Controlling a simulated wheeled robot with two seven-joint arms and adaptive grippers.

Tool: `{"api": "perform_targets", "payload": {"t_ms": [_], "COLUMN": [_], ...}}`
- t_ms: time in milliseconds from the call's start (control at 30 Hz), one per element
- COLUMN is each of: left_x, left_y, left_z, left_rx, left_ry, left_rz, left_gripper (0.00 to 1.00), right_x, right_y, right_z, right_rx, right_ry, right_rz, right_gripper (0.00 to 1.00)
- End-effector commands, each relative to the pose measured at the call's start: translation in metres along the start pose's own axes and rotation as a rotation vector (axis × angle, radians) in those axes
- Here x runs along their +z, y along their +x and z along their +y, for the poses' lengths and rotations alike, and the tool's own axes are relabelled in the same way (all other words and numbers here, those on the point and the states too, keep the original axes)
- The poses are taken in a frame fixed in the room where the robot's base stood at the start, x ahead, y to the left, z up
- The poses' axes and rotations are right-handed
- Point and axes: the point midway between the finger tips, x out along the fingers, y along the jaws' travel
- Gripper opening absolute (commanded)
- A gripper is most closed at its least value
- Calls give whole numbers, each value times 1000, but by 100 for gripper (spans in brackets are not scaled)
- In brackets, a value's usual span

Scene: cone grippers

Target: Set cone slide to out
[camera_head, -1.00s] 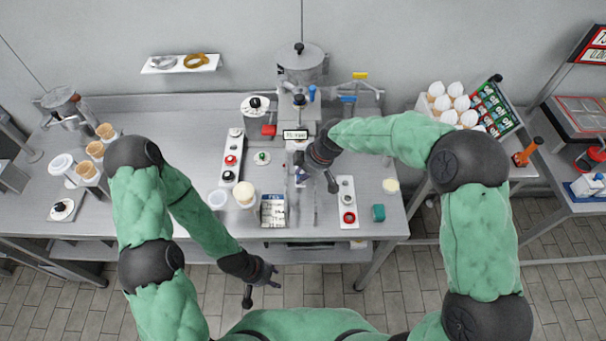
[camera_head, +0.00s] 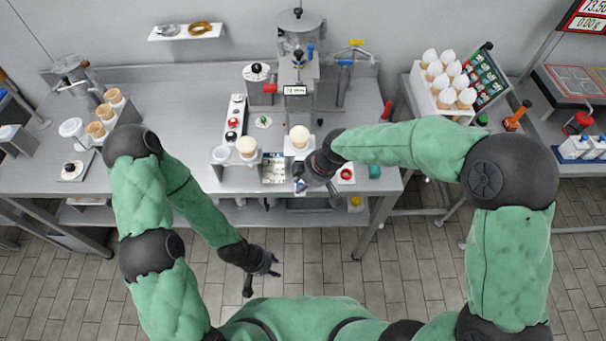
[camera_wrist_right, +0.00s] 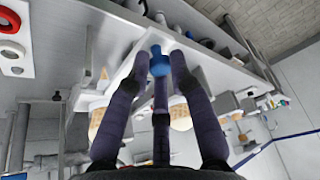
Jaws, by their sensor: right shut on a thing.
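My right gripper (camera_head: 302,185) is at the front edge of the table, below a pale round-topped cone (camera_head: 299,137) that stands in front of the grey machine (camera_head: 300,45). In the right wrist view its fingers are closed around a small blue knob (camera_wrist_right: 159,64). I take this knob as the handle of the cone slide; the slide's body is largely hidden by my right gripper. Waffle-textured cones (camera_wrist_right: 180,117) show behind the fingers. My left gripper (camera_head: 262,278) hangs empty in front of the table with its fingers apart.
A second pale-topped cone (camera_head: 247,147) and a printed box (camera_head: 274,167) stand left of my right gripper. A red ring button (camera_head: 345,174) lies to its right. A tray of white-topped cones (camera_head: 450,82) is at the right. The floor before the table is clear.

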Motion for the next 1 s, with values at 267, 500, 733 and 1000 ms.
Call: {"api": "perform_targets", "payload": {"t_ms": [267,500,733,1000], "left_x": [0,0,0,0], "left_y": [0,0,0,0], "left_z": [0,0,0,0], "left_rx": [0,0,0,0], "left_ry": [0,0,0,0], "left_rz": [0,0,0,0], "left_gripper": [40,40,40,40], "right_x": [0,0,0,0], "right_y": [-2,-2,-1,-19], "right_z": [-4,-4,-4,-3], "right_rx": [-2,-3,-2,1], "right_ry": [0,0,0,0], "right_rz": [1,0,-1,2], "right_gripper": [0,46,46,46]}}
